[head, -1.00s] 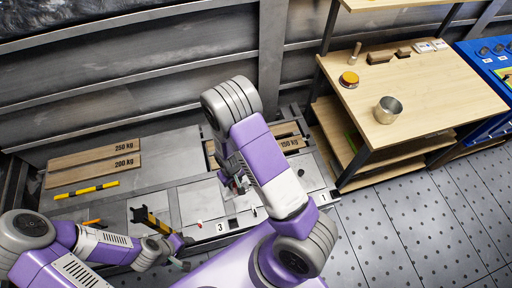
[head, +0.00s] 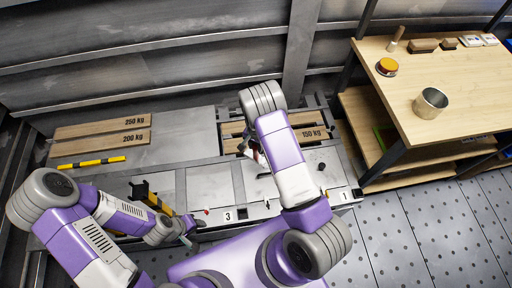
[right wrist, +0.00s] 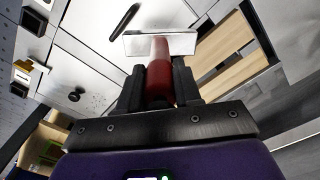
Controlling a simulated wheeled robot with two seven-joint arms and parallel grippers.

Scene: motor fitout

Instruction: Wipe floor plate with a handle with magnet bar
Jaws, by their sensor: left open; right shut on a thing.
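My right gripper (head: 254,152) is shut on the red handle (right wrist: 159,70) of the magnet bar (right wrist: 160,44), whose pale, flat bar shows beyond the fingertips in the right wrist view. It is over the grey floor plates near the wooden slats; whether the bar touches a plate I cannot tell. A grey floor plate (head: 308,170) carries a black knob (head: 322,166), which also shows in the right wrist view (right wrist: 75,95). A dark elongated handle or slot (right wrist: 125,20) lies beyond the bar. My left gripper (head: 187,232) is open near the platform's front edge.
Wooden boards marked 250 kg (head: 104,126) and 200 kg (head: 100,142) lie at the left, beside a yellow-black striped bar (head: 92,162). A wooden shelf bench (head: 455,75) with a metal cup (head: 430,102) stands at the right. A wall closes the back.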

